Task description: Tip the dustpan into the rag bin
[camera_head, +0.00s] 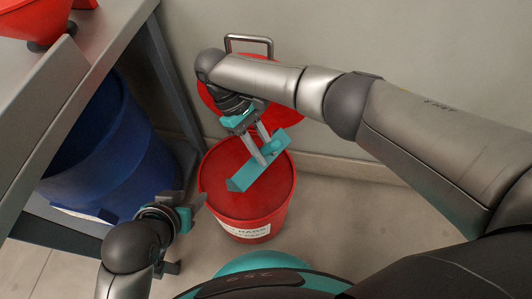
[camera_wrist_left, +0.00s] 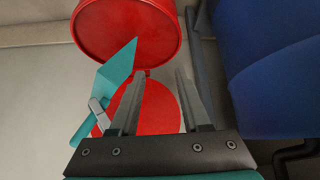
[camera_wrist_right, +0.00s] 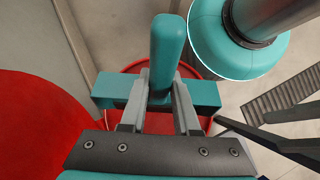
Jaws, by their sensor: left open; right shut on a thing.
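The red rag bin (camera_head: 222,195) stands on the floor with a partly readable white label (camera_head: 245,231) on its front. Its red lid (camera_head: 285,112) is raised at the back; the lid also shows in the left wrist view (camera_wrist_left: 125,28). My right gripper (camera_head: 262,150) is shut on the teal dustpan (camera_head: 245,178), by its handle (camera_wrist_right: 166,45) in the right wrist view. The dustpan is tilted over the bin's opening; whether anything lies in it cannot be told. My left gripper (camera_head: 188,200) is open and empty at the bin's left front edge.
A blue bin (camera_head: 110,150) stands left of the red bin, under a grey table (camera_head: 60,75) whose leg rises between them. A red funnel-like object (camera_head: 35,22) sits on the table. The wall is close behind; floor (camera_head: 345,215) is clear at right.

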